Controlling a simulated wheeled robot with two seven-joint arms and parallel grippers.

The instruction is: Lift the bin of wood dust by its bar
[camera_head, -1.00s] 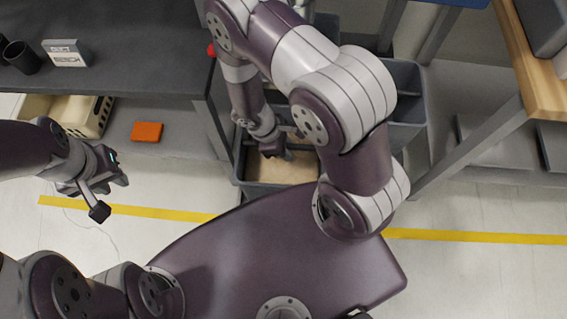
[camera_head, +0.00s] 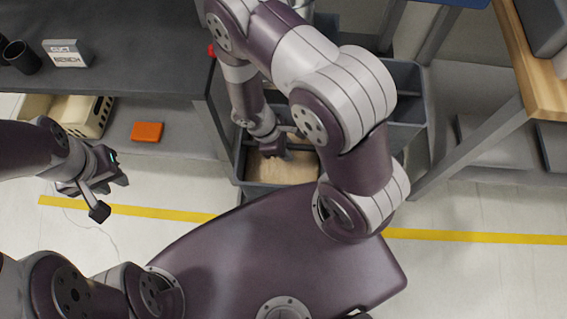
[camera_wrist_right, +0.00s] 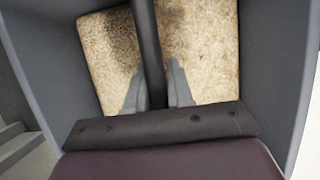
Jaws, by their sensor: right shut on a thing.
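The grey bin (camera_head: 246,187) stands low between the dark table and the wooden bench, with tan wood dust (camera_head: 275,172) inside. It also fills the right wrist view, with its grey wall (camera_wrist_right: 272,60) and the dust (camera_wrist_right: 198,45). A dark bar (camera_wrist_right: 146,45) runs across the bin over the dust. My right gripper (camera_wrist_right: 158,88) is shut on the bar, one finger on each side of it. In the head view my right gripper (camera_head: 274,148) is inside the bin, partly hidden by my arm. My left gripper (camera_head: 112,194) is empty, out over the floor at left; its jaw gap is unclear.
A second grey bin (camera_head: 405,95) stands behind my right arm. The dark table (camera_head: 130,80) is at left, with a cup (camera_head: 20,57) and a small sign (camera_head: 66,54). An orange box (camera_head: 147,131) and a cream crate (camera_head: 85,118) sit below. The wooden bench (camera_head: 540,70) is at right.

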